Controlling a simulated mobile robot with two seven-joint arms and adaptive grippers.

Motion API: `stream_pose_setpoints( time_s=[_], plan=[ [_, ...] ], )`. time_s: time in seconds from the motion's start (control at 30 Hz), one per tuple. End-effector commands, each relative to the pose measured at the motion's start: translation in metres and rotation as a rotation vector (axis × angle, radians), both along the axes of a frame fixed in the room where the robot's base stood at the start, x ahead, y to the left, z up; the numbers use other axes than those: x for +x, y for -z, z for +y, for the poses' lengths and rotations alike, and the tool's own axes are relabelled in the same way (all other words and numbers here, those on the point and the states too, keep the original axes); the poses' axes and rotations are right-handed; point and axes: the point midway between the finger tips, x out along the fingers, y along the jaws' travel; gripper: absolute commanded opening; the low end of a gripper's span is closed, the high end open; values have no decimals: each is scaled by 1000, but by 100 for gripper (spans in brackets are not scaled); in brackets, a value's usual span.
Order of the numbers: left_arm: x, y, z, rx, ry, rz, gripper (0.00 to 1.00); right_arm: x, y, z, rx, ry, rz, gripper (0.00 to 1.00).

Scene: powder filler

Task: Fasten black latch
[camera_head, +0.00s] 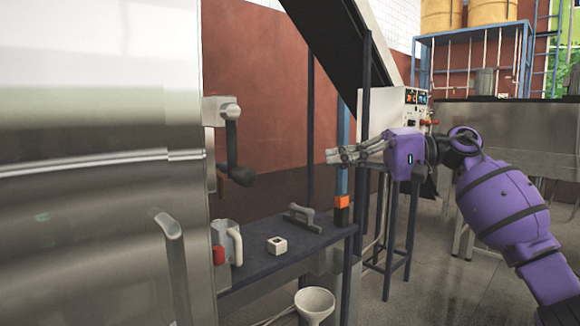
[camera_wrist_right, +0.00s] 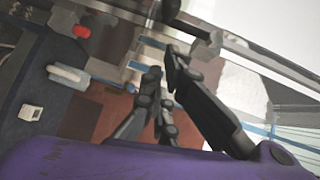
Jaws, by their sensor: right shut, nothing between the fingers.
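The black latch (camera_head: 232,140) is mounted on a grey bracket (camera_head: 218,108) at the right edge of the steel machine (camera_head: 100,150). Its arm hangs down and ends in a dark knob (camera_head: 241,176). My right gripper (camera_head: 332,156) is in the air to the right of the latch, pointing left towards it, with a clear gap between them. It is shut and empty. In the right wrist view its dark fingers (camera_wrist_right: 163,80) fill the middle. A dark part near the top there may be the latch, but I cannot tell. My left gripper is out of view.
A curved metal handle (camera_head: 172,240) sticks out from the machine. A white funnel (camera_head: 314,304) is lower down. The air between gripper and latch is free.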

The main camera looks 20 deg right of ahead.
Motion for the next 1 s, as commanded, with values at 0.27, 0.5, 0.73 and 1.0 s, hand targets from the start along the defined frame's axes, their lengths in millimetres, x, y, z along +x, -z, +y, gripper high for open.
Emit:
stream_pose_setpoints(
  time_s=[0.27,0.5,0.73,1.0],
  plan=[
    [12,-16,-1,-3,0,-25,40,18,0,38,2,-5,-3,0],
    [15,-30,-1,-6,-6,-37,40,43,4,83,2,-4,-4,0],
    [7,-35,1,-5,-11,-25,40,37,11,114,0,-2,-3,0],
    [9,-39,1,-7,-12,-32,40,34,16,124,1,0,0,0]
  ],
)
